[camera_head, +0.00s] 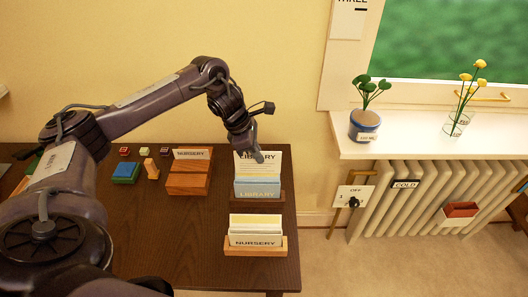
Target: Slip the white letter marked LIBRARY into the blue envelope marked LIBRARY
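The white letter marked LIBRARY (273,166) stands upright near the desk's right end. Its lower part is hidden behind the front of the blue envelope marked LIBRARY (257,187), so it appears to be at least partly inside. The envelope stands in a wooden holder (258,203). My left gripper (258,156) reaches down from the upper left. Its fingertips overlap the letter's top edge and cover part of its heading. At this size I cannot tell whether the fingers are closed on the letter or apart from it. My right gripper is out of view.
A wooden holder with a NURSERY envelope (256,240) stands in front. A radiator (400,205) and windowsill (430,140) are right.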

